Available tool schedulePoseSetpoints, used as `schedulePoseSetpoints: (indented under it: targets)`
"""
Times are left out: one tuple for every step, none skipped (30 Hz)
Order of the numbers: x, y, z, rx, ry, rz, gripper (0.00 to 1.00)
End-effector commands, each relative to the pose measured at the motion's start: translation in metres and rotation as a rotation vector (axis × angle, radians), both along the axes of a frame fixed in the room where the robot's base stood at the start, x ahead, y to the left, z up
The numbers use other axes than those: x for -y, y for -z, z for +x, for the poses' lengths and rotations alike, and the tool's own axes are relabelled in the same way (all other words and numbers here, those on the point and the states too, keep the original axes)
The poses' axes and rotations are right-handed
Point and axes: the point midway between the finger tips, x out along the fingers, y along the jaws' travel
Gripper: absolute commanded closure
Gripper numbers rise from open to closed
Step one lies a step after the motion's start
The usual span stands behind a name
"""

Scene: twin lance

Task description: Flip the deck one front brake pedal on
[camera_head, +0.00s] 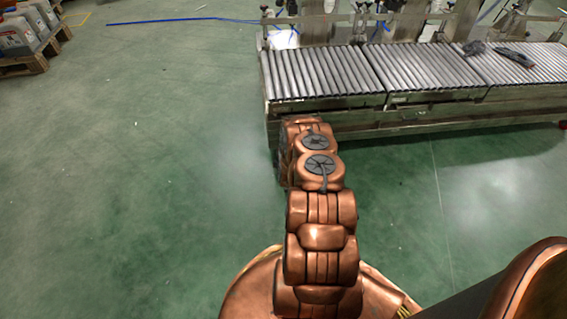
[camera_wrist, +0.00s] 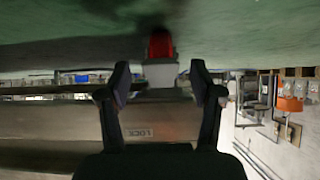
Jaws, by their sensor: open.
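The wrist view appears upside down, with the floor at the top. A red pedal (camera_wrist: 161,44) on a pale grey housing shows there, just past my gripper (camera_wrist: 160,82). My gripper's fingers are open, one on each side of the line to the pedal, with nothing held between them. I cannot tell whether the fingertips touch the housing. An inverted "LOCK" label (camera_wrist: 146,132) shows between the fingers. In the head view the roller conveyor deck (camera_head: 325,73) stands ahead, and my arm reaches its near left corner. My gripper and this pedal are hidden there.
A small red part (camera_head: 563,124) shows low at the conveyor's far right end. Dark items (camera_head: 515,57) lie on the right rollers. Pallets with grey boxes (camera_head: 18,35) stand at upper left. The green floor on the left is clear.

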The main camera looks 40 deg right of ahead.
Motion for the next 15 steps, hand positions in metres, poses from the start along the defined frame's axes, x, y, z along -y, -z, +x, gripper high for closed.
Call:
schedulePoseSetpoints:
  targets:
    - [0.000, 0.000, 0.000, 0.000, 0.000, 0.000, 0.35]
    - [0.000, 0.000, 0.000, 0.000, 0.000, 0.000, 0.35]
    - [0.000, 0.000, 0.000, 0.000, 0.000, 0.000, 0.35]
    - [0.000, 0.000, 0.000, 0.000, 0.000, 0.000, 0.35]
    - [0.000, -0.001, 0.000, 0.000, 0.000, 0.000, 0.35]
    - [-0.001, -0.001, 0.000, 0.001, 0.000, -0.001, 0.35]
    - [-0.001, -0.002, -0.001, 0.001, 0.000, -0.001, 0.35]
    - [-0.001, -0.003, -0.001, 0.000, -0.001, -0.001, 0.35]
    - [-0.002, -0.004, -0.002, 0.001, -0.001, -0.002, 0.35]
    - [-0.002, -0.005, -0.003, 0.002, -0.001, -0.002, 0.35]
    - [-0.003, -0.007, -0.004, 0.002, -0.001, -0.002, 0.35]
    - [-0.005, -0.009, -0.006, 0.003, -0.001, -0.003, 0.35]
    - [-0.006, -0.010, -0.008, 0.002, -0.001, -0.002, 0.35]
    - [-0.008, -0.011, -0.011, 0.001, 0.000, -0.001, 0.35]
    - [-0.011, -0.013, -0.014, -0.001, 0.000, 0.001, 0.35]
